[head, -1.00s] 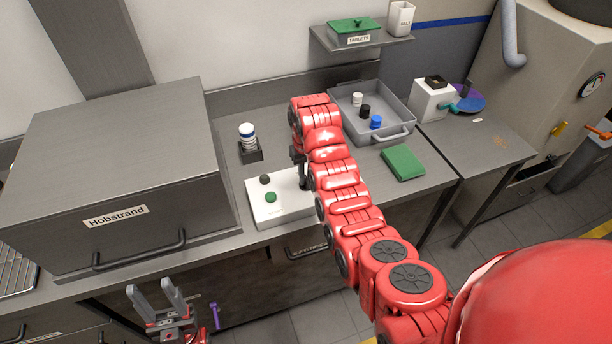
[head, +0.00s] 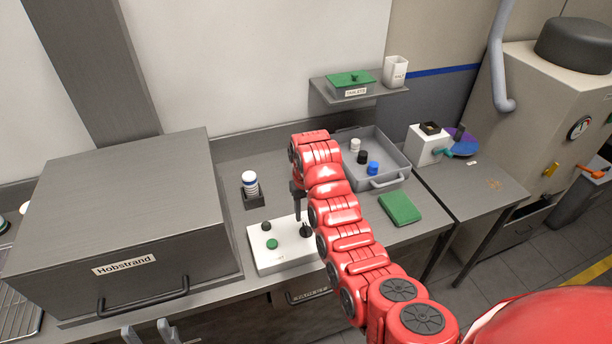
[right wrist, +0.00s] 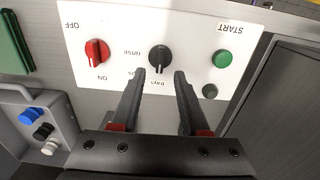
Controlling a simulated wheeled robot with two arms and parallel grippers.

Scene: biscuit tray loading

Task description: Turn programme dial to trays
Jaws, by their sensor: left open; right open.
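The white control panel (head: 270,262) lies on the counter, with a black programme dial (head: 306,231), a green START button (head: 272,244) and a dark button (head: 266,226). My right gripper (head: 298,214) is open and points down over the panel. In the right wrist view the programme dial (right wrist: 160,58) shows just beyond and between the open fingertips (right wrist: 160,74), with "rinse" and "trays" lettering beside it. A red ON/OFF dial (right wrist: 96,52) is on the same panel; my right arm hides it in the head view. My left gripper (head: 148,332) is open at the bottom edge, partly cut off.
The Hobstrand machine (head: 120,210) stands left of the panel. A striped white-and-blue container (head: 250,184) sits in a dark holder behind it.

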